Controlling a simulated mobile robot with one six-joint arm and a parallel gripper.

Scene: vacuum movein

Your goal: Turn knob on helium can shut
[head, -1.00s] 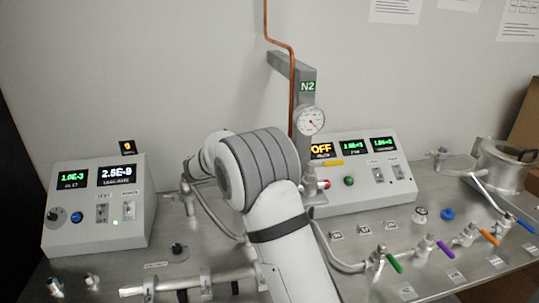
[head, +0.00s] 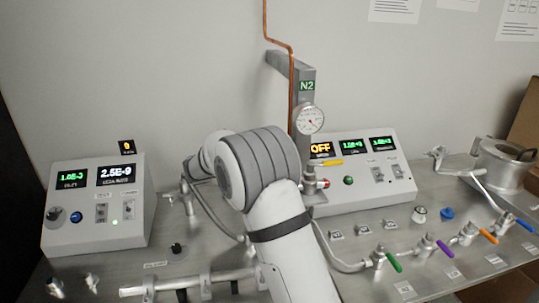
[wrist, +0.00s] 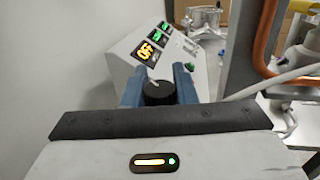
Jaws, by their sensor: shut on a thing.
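In the wrist view, a black round knob (wrist: 158,92) with a pale pointer line on top sits between the two blue-grey fingers of my gripper (wrist: 159,79). The fingers are closed against its sides. In the head view, my arm hides my gripper and the held knob. No can marked helium can be made out in either view.
A control box with an orange OFF display (head: 320,149) stands behind my arm, beside the N2 post (head: 304,100) with a gauge. Another display box (head: 125,222) stands at left. Valves with coloured handles (head: 443,248) line the right of the metal bench.

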